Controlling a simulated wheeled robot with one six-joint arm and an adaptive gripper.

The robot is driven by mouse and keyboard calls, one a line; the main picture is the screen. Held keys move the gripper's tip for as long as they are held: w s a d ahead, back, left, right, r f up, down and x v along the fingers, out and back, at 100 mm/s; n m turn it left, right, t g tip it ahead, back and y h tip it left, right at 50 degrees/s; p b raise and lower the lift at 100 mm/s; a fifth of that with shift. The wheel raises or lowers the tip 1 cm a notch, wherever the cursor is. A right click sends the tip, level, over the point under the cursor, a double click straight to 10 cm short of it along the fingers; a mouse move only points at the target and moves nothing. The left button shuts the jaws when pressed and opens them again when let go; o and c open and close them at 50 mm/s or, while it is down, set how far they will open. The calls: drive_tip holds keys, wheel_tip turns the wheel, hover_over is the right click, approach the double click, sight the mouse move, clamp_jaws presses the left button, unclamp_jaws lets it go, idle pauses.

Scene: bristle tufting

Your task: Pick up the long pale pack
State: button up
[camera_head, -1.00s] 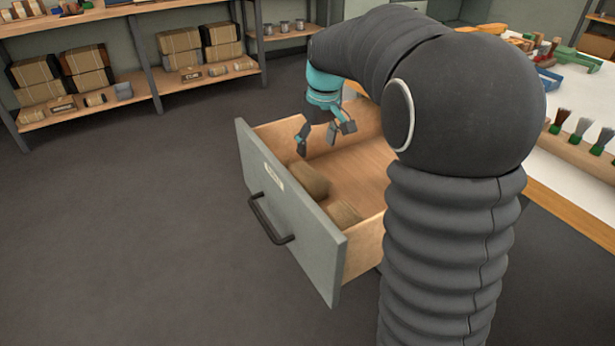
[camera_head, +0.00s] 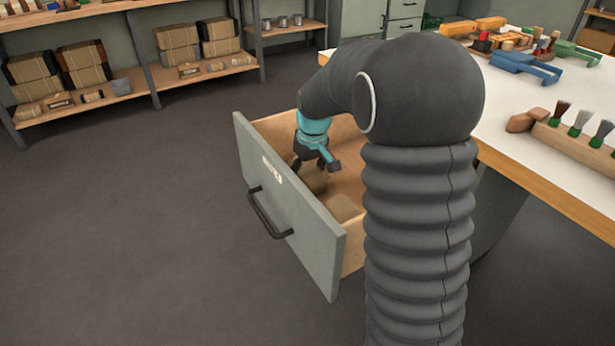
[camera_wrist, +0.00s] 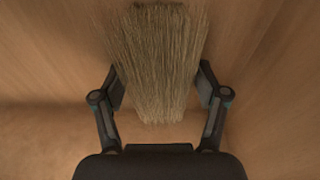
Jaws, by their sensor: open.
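A pale bundle of bristle fibres (camera_wrist: 160,60) lies on the wooden floor of the open drawer, and its near end lies between my gripper's fingers in the wrist view. In the head view this pack (camera_head: 313,181) is partly hidden behind my gripper (camera_head: 316,166). I cannot tell for sure which pack is the longer. My gripper (camera_wrist: 160,92) is open, with one finger on each side of the fibres. I cannot tell whether the fingers touch them.
The grey drawer front (camera_head: 285,215) with its black handle and the drawer's wooden walls surround the gripper. A white workbench (camera_head: 540,100) with brushes and tools stands to the right. Shelves (camera_head: 130,85) with packs stand at the back left. The floor on the left is clear.

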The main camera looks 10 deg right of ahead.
drive_tip(key=c, duration=1.3)
